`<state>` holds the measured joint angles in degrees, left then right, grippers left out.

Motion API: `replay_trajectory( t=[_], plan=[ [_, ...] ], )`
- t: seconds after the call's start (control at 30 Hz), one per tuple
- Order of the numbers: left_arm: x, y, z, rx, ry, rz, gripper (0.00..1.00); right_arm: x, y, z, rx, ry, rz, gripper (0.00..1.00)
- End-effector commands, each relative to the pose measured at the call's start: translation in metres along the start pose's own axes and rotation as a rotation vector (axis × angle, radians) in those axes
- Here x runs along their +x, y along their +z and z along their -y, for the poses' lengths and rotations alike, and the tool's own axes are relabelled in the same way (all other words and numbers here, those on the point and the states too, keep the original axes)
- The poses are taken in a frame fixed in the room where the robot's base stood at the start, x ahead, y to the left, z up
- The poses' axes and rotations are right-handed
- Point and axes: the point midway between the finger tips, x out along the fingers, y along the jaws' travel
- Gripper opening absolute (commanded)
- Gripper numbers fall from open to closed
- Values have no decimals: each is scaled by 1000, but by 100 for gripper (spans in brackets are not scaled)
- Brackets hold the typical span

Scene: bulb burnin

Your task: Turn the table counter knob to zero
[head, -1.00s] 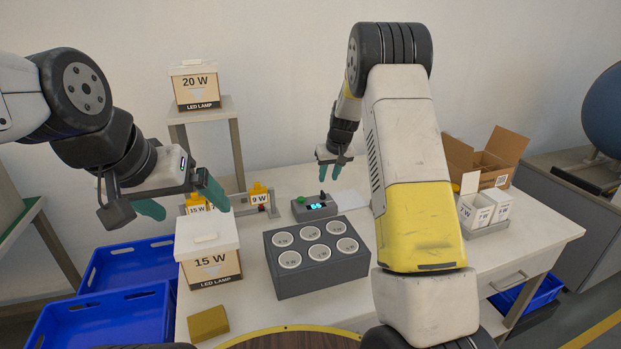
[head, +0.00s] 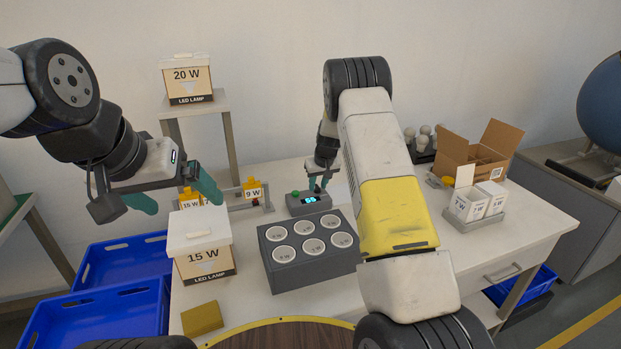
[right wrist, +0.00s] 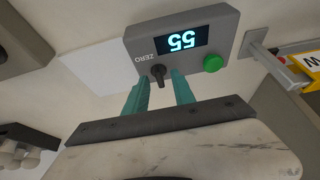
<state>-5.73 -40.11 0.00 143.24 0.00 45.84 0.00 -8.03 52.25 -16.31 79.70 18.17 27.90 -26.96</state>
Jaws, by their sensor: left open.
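The table counter (head: 309,203) is a small grey box on the table with a lit display and a green button (right wrist: 213,63). My left gripper (head: 178,196) is open and empty above the 15 W box.
The 15 W box (head: 202,262) and a grey block with several round sockets (head: 275,262) stand in front of the counter. A rack with yellow tags (head: 235,205) is to its left. An open carton (head: 457,155) and small white boxes (head: 478,205) stand at right.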

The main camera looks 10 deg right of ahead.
Motion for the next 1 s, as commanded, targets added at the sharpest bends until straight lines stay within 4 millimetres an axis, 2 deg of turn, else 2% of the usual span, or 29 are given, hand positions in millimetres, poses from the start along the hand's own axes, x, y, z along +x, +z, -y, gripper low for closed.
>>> replay_trajectory(
  t=[0.07,0.2,0.23,0.67,1.0],
  plan=[
    [0,0,0,0,0,0,94,0,0,0,0,0,0,29],
    [0,0,0,0,0,0,94,0,0,0,0,0,0,1],
    [0,0,0,0,0,0,94,0,0,0,0,0,0,0],
    [0,0,0,0,0,0,94,0,0,0,32,14,1,0],
    [0,0,0,0,0,0,94,0,0,3,229,99,0,0]
  ],
)
